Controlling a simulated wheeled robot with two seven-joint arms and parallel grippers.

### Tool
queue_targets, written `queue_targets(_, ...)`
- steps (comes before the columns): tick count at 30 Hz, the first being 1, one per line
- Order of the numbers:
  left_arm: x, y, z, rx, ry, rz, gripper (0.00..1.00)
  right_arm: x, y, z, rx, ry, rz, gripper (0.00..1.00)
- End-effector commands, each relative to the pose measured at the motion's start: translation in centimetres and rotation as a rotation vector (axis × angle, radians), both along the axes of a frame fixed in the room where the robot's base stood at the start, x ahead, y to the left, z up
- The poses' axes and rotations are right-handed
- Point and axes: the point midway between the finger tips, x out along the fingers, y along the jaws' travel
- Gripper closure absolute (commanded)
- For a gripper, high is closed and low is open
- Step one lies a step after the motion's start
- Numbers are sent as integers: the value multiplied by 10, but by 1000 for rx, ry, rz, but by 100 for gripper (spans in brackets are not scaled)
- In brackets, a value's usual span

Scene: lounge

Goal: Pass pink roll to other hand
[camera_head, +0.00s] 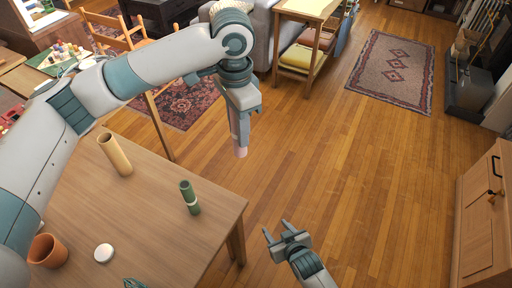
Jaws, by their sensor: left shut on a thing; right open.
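My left gripper (240,118) hangs pointing down above the floor, beyond the far right corner of the table. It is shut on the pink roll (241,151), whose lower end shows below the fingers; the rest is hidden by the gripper. My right gripper (275,229) is open and empty, lower in the picture, to the right of the table. The two grippers are well apart.
The wooden table (165,230) holds a tan tube (115,154), a green roll (190,198), a white disc (104,253) and a terracotta pot (48,250). A wooden cabinet (485,225) stands at right. The floor between is clear.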

Motion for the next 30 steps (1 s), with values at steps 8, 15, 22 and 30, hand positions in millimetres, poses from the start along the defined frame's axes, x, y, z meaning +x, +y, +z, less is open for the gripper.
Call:
queue_targets(8,0,0,0,0,0,0,95,37,37,130,76,-189,36,50)
queue_targets(15,0,0,0,0,0,0,95,42,59,246,148,-348,65,50)
queue_targets(22,0,0,0,0,0,0,95,27,70,354,232,-492,90,50)
queue_targets(30,0,0,0,0,0,0,95,3,72,432,301,-596,107,50)
